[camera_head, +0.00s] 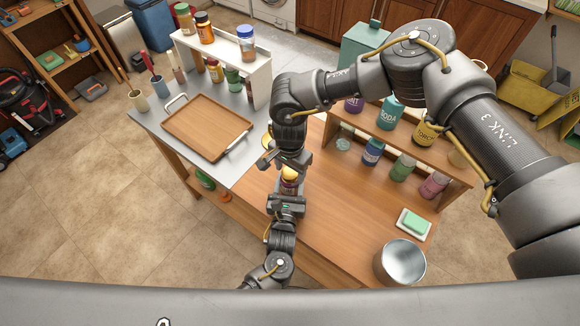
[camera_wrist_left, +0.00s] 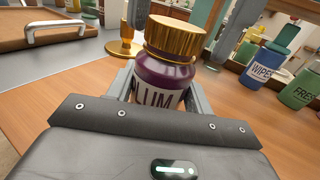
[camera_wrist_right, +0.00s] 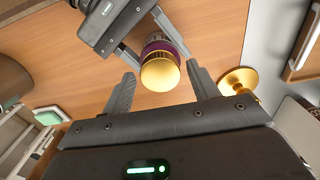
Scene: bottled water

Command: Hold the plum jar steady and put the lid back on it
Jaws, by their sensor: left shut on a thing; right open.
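The plum jar (camera_wrist_left: 160,77) is dark purple with a white label and stands upright in the left wrist view. Its gold lid (camera_wrist_left: 176,37) sits on its top; I cannot tell how tightly. My left gripper (camera_wrist_right: 140,40) is shut around the jar's body, one finger on each side. My right gripper (camera_wrist_right: 162,85) is open, with its fingers apart on either side of the lid (camera_wrist_right: 160,73) and no clear contact. In the head view the jar (camera_head: 289,186) shows between the two grippers, partly hidden by them.
A gold round stand (camera_wrist_right: 240,82) is beside the jar, near my right gripper. A wooden tray (camera_head: 207,126) lies on the grey counter. A shelf of bottles (camera_head: 400,140) stands to the right. A metal bucket (camera_head: 400,262) and a green sponge (camera_head: 414,222) are at the front right.

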